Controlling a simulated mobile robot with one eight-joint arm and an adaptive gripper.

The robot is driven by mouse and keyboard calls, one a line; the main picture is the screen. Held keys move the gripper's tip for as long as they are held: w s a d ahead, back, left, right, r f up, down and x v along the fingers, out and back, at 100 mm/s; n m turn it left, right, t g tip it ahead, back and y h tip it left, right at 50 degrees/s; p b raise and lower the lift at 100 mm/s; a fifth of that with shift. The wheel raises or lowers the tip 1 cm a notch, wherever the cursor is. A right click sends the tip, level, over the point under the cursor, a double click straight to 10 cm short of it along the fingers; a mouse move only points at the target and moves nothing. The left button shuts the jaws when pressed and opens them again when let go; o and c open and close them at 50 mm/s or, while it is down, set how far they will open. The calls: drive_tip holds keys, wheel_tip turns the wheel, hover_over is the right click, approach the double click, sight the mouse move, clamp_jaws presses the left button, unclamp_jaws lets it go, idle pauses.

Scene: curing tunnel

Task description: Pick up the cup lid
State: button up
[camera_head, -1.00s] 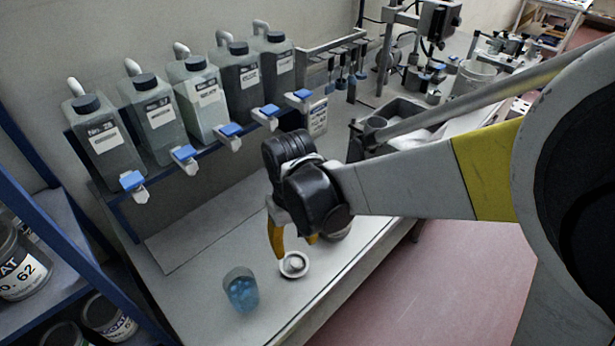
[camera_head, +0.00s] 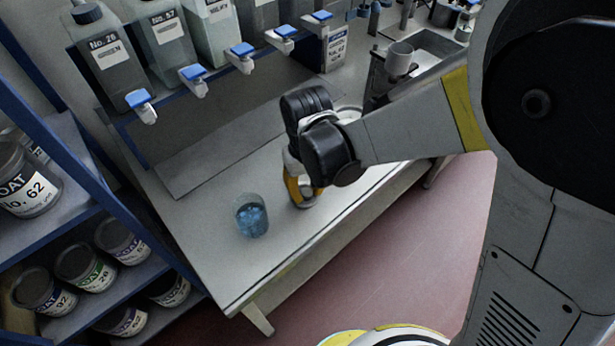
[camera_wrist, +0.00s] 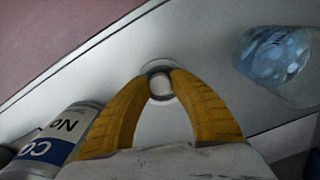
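The cup lid (camera_wrist: 160,66) is a small pale disc with a round knob. In the wrist view it lies at the tips of my gripper (camera_wrist: 161,76). The two yellow fingers converge on either side of the knob and appear shut on it. In the head view my gripper (camera_head: 303,198) points down at the bench, and the fingers mostly hide the lid. I cannot tell whether the lid is clear of the bench top. A clear cup with blue liquid (camera_head: 251,215) stands upright to the left; it also shows in the wrist view (camera_wrist: 275,62).
A labelled can (camera_wrist: 62,132) stands close to my gripper. Grey jugs with blue taps (camera_head: 112,62) line the back of the bench (camera_head: 215,262). A blue shelf (camera_head: 75,165) with several cans is at left. The bench's front edge is near, with red floor beyond.

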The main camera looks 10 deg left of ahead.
drive_tip(key=shift+c, duration=0.7)
